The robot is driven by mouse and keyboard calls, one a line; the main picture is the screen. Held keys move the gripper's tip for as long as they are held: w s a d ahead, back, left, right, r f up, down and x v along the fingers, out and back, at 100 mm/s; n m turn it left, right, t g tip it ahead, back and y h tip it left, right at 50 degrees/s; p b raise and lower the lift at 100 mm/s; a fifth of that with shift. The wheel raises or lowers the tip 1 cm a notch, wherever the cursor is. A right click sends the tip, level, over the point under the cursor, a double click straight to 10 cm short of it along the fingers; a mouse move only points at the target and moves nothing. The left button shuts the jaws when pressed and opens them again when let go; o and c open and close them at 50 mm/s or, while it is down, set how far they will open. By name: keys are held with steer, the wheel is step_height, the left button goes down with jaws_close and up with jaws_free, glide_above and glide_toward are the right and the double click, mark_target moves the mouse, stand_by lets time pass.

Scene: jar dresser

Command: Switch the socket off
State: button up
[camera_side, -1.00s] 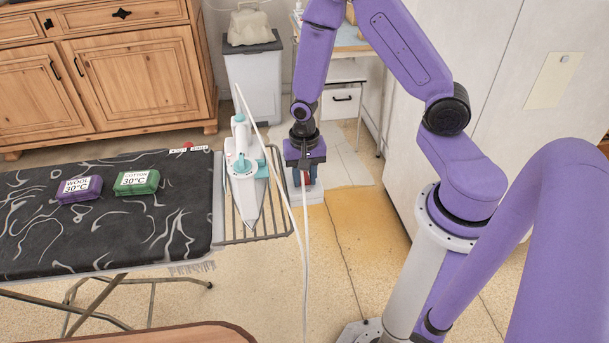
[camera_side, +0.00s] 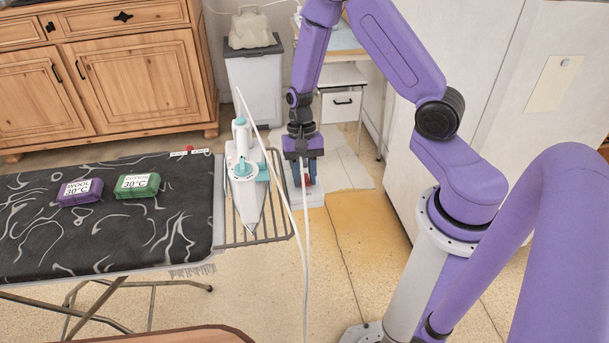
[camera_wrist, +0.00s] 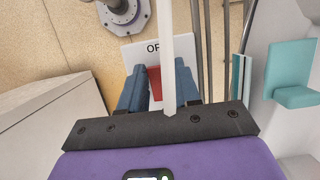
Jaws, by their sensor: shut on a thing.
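The white socket plate (camera_side: 312,197) lies low on the right of the ironing board's rack, and also shows in the wrist view (camera_wrist: 133,54) with the letters "OF" partly visible. A red switch (camera_wrist: 154,82) stands on it, and a little red shows in the side view (camera_side: 307,181). My gripper (camera_wrist: 158,85) points down over the plate with its blue fingers on either side of the red switch, shut on it. In the side view my gripper (camera_side: 304,182) partly hides the switch. A white cord (camera_wrist: 167,40) crosses in front and hides part of the switch and lettering.
The iron (camera_side: 243,175) rests on the wire rack (camera_side: 276,205) just left of my gripper. The ironing board (camera_side: 120,232) carries a purple wool pack (camera_side: 80,191) and a green cotton pack (camera_side: 137,186). A white cabinet (camera_side: 450,95) stands right. Floor in front is open.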

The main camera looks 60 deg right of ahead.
steer(key=o, duration=1.1)
steer(key=shift+c, duration=0.2)
steer(key=shift+r, duration=0.1)
steer(key=v, duration=1.7)
steer(key=shift+r, duration=0.1)
steer(key=s+a+r+n+h, duration=0.2)
steer(key=s+a+r+n, duration=0.1)
steer(key=s+a+n, duration=0.7)
steer(key=s+n+t, duration=0.2)
steer(key=s+n, duration=0.9)
steer(key=s, duration=0.2)
steer(key=shift+s+a+n+t, duration=0.3)
steer(key=shift+s+a, duration=0.05)
